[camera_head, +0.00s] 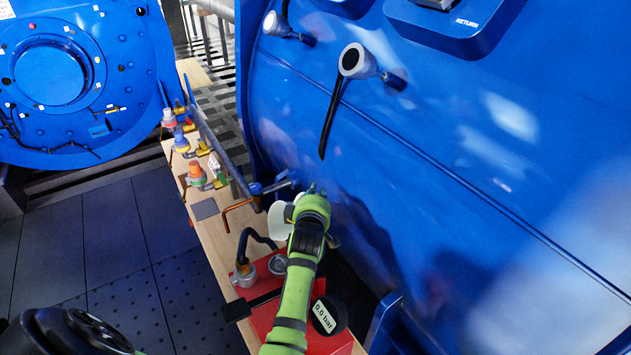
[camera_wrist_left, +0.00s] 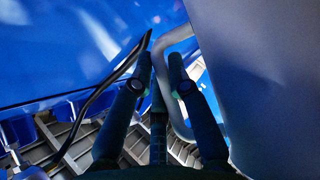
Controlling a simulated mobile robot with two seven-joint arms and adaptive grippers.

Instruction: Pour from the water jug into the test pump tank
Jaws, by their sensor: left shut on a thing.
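The white water jug (camera_head: 280,220) is in the air beside the blue vessel, above the wooden bench. My left gripper (camera_head: 312,194) covers part of it. In the left wrist view the jug's smooth grey-white wall (camera_wrist_left: 270,80) fills the right side. The fingers of my left gripper (camera_wrist_left: 160,68) are shut on its pale handle (camera_wrist_left: 185,120). The jug's mouth and contents cannot be made out. The red test pump tank (camera_head: 262,316) sits on the bench below, partly hidden by my green arm. A round fitting (camera_head: 277,264) shows on its top. My right gripper is out of view.
A gauge (camera_head: 325,315) reading 0.0 bar is by the tank. A black hose (camera_head: 258,238) curves up from a metal fitting. Several valves (camera_head: 196,172) and an orange bent rod (camera_head: 238,207) are on the bench (camera_head: 219,238). The large blue vessel (camera_head: 450,180) closes off the right side.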

